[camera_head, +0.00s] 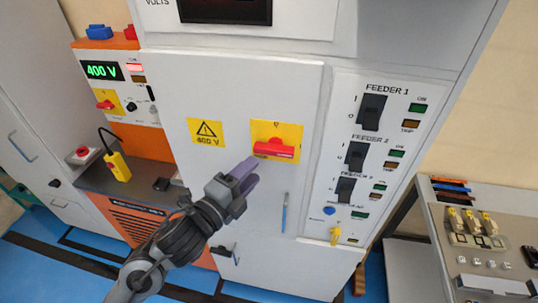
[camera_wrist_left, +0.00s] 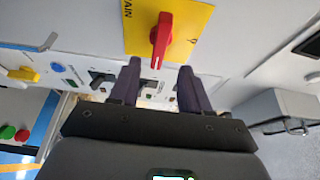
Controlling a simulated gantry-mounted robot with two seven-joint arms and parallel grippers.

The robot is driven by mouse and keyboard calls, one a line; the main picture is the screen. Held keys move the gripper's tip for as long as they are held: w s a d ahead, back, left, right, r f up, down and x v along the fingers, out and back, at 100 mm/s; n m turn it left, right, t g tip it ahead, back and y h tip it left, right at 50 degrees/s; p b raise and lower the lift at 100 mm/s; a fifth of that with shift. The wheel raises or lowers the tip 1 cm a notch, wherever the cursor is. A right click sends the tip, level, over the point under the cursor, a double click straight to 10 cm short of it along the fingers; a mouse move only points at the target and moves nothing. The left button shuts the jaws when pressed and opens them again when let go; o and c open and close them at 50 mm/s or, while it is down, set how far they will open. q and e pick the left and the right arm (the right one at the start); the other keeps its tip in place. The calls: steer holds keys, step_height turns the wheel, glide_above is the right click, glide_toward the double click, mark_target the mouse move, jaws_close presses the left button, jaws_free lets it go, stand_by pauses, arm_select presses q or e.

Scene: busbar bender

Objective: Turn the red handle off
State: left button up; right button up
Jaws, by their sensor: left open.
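The red handle (camera_head: 274,148) is on a yellow plate (camera_head: 292,131) on the white cabinet door in the head view. It lies roughly horizontal there. In the left wrist view the red handle (camera_wrist_left: 160,38) stands just beyond the fingertips, roughly between them, on its yellow plate (camera_wrist_left: 188,17). My left gripper (camera_head: 247,170) is just below and left of the handle in the head view. Its two purple fingers are apart and empty in the left wrist view (camera_wrist_left: 160,72). I cannot tell whether any finger touches the handle. My right gripper is not in view.
A feeder panel (camera_head: 375,150) with black switches is to the right of the door. A second red handle (camera_head: 105,104) is on the orange-framed unit at left. A bench with devices (camera_head: 490,245) stands at lower right.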

mark_target(271, 153)
arm_select(q)
steer(key=p+x, duration=0.1)
steer(key=x, duration=0.7)
steer(key=shift+w+d, duration=0.1)
steer(key=shift+d, duration=0.05)
steer(key=shift+c, duration=0.5)
jaws_close()
